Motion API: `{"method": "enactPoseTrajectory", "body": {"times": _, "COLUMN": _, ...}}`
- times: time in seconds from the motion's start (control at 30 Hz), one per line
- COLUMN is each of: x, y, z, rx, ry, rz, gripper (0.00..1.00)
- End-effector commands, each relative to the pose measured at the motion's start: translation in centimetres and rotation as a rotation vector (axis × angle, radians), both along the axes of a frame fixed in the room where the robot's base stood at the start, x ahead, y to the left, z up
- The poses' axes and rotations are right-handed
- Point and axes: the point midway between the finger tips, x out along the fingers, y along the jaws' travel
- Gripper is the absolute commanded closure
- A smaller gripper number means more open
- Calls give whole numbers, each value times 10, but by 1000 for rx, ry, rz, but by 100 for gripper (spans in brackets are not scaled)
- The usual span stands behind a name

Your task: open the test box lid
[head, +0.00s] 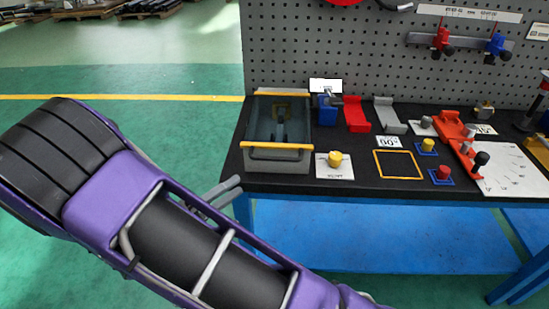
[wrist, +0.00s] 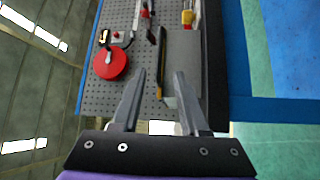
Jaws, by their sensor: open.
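The test box (head: 277,165) is a grey box on the left end of the black bench top. A yellow bar (head: 275,154) runs along its front top edge, and a thin yellow strip lies along its back edge. Its dark inside shows from above; I cannot tell whether a clear lid covers it. In the wrist view, which is turned sideways, a grey side of the box (wrist: 184,62) lies ahead of the fingers. My gripper (wrist: 158,80) is open and empty. In the head view its fingers (head: 228,186) are left of the box, apart from it.
Right of the box stand a yellow knob on a white plate (head: 335,162), a red bracket (head: 356,115) and a grey bracket (head: 389,117). A pegboard (head: 300,50) rises behind the bench.

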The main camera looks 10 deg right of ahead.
Motion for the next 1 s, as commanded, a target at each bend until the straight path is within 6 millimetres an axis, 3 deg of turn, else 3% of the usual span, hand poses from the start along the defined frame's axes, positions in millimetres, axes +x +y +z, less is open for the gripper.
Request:
{"method": "enactPoseTrajectory", "body": {"times": 0.2, "x": 21, "y": -46, "z": 7, "rx": -1, "ry": 0, "rz": -6, "gripper": 56}}
{"method": "enactPoseTrajectory", "body": {"times": 0.5, "x": 48, "y": -98, "z": 15, "rx": -1, "ry": 0, "rz": -4, "gripper": 56}}
{"method": "enactPoseTrajectory", "body": {"times": 0.7, "x": 57, "y": -117, "z": 17, "rx": 0, "ry": 1, "rz": -2, "gripper": 56}}
{"method": "enactPoseTrajectory", "body": {"times": 1.0, "x": 60, "y": -120, "z": 18, "rx": 0, "ry": 1, "rz": -1, "gripper": 56}}
